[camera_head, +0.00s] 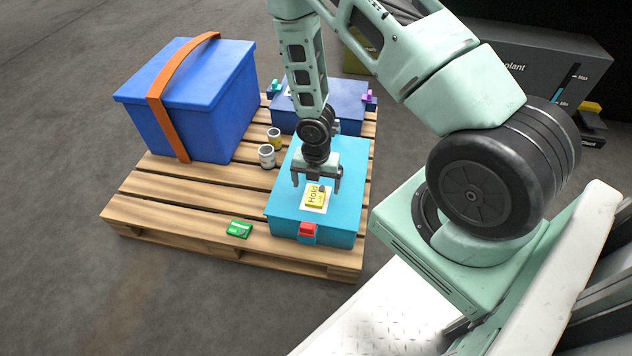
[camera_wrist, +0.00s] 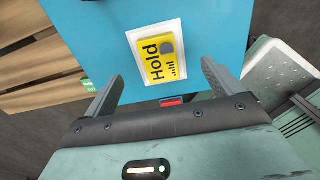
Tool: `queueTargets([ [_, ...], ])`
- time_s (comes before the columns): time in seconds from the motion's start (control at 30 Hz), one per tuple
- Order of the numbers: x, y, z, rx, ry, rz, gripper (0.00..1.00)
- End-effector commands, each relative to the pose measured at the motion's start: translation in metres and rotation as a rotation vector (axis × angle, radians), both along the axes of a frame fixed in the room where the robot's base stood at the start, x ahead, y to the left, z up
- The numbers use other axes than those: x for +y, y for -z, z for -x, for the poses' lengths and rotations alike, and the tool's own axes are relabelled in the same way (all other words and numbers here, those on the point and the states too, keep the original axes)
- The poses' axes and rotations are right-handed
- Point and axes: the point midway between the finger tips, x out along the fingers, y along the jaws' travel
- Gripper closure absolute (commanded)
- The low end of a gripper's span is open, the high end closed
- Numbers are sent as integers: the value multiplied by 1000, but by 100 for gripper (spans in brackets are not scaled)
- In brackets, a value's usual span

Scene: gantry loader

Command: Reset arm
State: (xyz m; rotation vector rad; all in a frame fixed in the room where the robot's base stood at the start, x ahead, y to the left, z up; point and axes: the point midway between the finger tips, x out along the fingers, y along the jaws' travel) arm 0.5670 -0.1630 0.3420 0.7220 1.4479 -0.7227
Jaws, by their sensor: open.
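My gripper (camera_head: 317,180) hangs from my arm above a light-blue box (camera_head: 345,213) on a wooden pallet (camera_head: 145,215). Its two fingers are apart with nothing between them. The card lies on a white patch on top of the light-blue box (camera_wrist: 95,35). In the head view the yellow card (camera_head: 315,196) is just below the fingers. A red latch (camera_head: 308,230) is on the box's front side.
A large blue box (camera_head: 205,110) with an orange strap stands at the pallet's back left. Two small cans (camera_head: 267,156) and a green card (camera_head: 239,230) sit on the slats. A darker blue box (camera_head: 345,108) is behind. A dark coolant unit (camera_head: 560,60) stands at the back right.

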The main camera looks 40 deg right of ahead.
Motion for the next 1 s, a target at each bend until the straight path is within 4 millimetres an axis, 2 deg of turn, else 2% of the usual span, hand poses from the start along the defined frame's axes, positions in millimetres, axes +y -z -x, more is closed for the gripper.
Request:
queueTargets([
  [0.5,0,-32,0,0,-1,0,8],
  [0.8,0,-33,0,0,0,0,8],
  [1.0,0,-32,0,0,0,0,64],
])
